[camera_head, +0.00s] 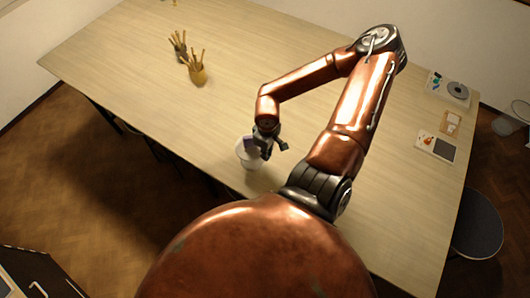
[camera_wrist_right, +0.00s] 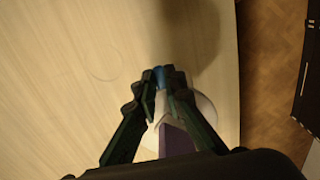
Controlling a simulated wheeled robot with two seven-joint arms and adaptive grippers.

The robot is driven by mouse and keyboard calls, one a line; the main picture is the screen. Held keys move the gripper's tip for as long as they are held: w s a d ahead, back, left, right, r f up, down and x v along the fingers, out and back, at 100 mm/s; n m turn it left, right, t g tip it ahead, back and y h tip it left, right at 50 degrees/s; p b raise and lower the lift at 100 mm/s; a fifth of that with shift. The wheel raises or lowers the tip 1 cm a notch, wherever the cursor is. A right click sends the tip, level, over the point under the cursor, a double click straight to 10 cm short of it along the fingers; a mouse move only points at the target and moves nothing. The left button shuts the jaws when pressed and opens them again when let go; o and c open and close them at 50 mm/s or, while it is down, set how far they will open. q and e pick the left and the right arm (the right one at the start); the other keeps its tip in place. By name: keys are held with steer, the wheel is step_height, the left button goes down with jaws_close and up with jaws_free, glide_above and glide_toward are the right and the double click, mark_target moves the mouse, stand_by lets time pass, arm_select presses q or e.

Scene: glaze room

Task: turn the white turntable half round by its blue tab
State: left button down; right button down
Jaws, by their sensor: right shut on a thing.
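The white turntable (camera_head: 249,160) sits on the pale table near its front edge. It also shows in the wrist view (camera_wrist_right: 208,112), partly hidden behind my gripper. A purple block-like thing (camera_head: 250,144) stands on it, seen also between the fingers in the wrist view (camera_wrist_right: 175,142). My right gripper (camera_head: 267,151) is at the turntable's right side in the head view. In the wrist view its fingertips (camera_wrist_right: 162,82) are shut on the blue tab (camera_wrist_right: 160,73), of which only a small part shows. The tab cannot be made out in the head view. My left gripper is not in view.
Flat boards or cards (camera_head: 437,147) lie at the right edge. A dark stool (camera_head: 477,225) stands beyond it. The table's left part is clear.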

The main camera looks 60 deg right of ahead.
steer(key=shift+w, duration=0.1)
steer(key=c, duration=2)
jaws_free()
steer(key=shift+r, duration=0.1)
steer(key=shift+d+r, duration=0.1)
steer(key=shift+r, duration=0.85)
step_height(320, 180, up, 2)
steer(key=shift+r, duration=3.95)
steer(key=shift+a, duration=0.2)
